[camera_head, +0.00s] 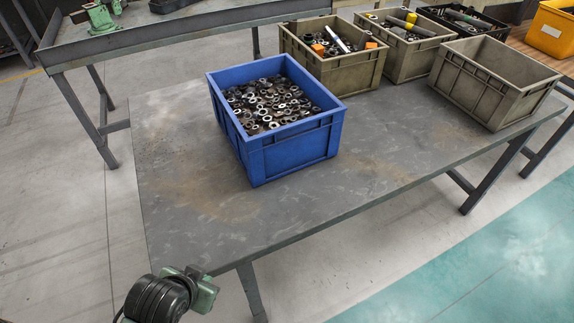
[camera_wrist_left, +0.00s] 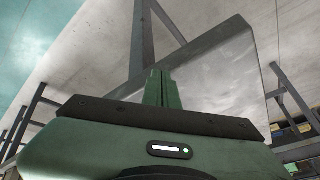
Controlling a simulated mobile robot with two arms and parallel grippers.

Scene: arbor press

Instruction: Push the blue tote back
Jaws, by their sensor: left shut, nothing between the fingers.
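The blue tote (camera_head: 290,150) is an open box filled with metal rings and nuts. It stands upright on the grey worktable (camera_head: 370,185), left of the tan bins. My left gripper (camera_head: 203,289) is at the bottom left of the head view, by the table's near left corner, well apart from the tote. Its two green fingers (camera_wrist_left: 160,87) are together and empty in the left wrist view. The blue tote is not clearly visible in that view. My right gripper is in neither view.
Tan bins (camera_head: 334,66), (camera_head: 407,52) with parts stand behind and right of the tote; an empty tan bin (camera_head: 491,84) sits at the right. A second bench (camera_head: 150,40) stands behind. The table's front and left areas are clear.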

